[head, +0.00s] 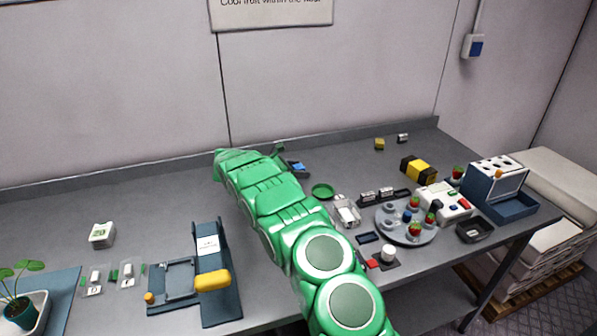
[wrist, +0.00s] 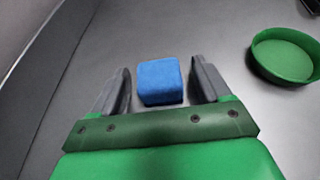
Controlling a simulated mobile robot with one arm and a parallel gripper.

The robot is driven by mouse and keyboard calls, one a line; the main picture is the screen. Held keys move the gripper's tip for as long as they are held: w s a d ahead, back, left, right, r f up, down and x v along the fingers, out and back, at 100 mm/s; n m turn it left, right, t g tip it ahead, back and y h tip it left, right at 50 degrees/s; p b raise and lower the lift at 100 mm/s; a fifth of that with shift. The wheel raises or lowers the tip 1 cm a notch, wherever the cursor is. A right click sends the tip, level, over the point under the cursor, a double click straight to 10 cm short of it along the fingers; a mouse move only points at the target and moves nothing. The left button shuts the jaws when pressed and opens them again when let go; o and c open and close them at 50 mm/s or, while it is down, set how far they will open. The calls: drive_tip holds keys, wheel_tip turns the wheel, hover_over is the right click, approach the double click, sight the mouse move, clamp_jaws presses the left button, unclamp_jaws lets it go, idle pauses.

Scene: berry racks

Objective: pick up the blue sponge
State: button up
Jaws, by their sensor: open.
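The blue sponge (wrist: 160,81) is a small blue block on the grey table, seen in the wrist view between and slightly beyond my fingers. My gripper (wrist: 161,88) is open, with one dark finger on each side of the sponge and a visible gap on both sides. I cannot tell how high the fingers are above the table. In the head view, my green arm reaches to the back of the table, and a blue patch (head: 297,166) shows just right of its end. My fingers are mostly hidden there.
A green round dish (wrist: 285,55) lies right of the sponge; it also shows in the head view (head: 322,190). The back ledge (head: 130,175) and wall are close behind. A round grey tray (head: 388,228) with berries stands to the right. A phone-like holder (head: 208,262) stands left of my arm.

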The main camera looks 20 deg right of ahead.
sight(297, 167)
drive_tip(key=shift+c, duration=0.4)
drive_tip(key=c, duration=0.9)
drive_tip(key=shift+r, duration=0.15)
drive_tip(key=shift+c, duration=0.2)
wheel_tip(297, 167, up, 3)
drive_tip(key=shift+f, duration=0.1)
drive_tip(key=shift+s+r, duration=0.15)
drive_tip(key=shift+r, duration=0.2)
drive_tip(key=s+a+r, duration=0.2)
drive_tip(key=s+r, duration=0.7)
drive_tip(key=s, duration=0.4)
drive_tip(key=shift+s+a+r, duration=0.15)
drive_tip(key=shift+s+a, duration=0.05)
drive_tip(key=shift+a, duration=0.05)
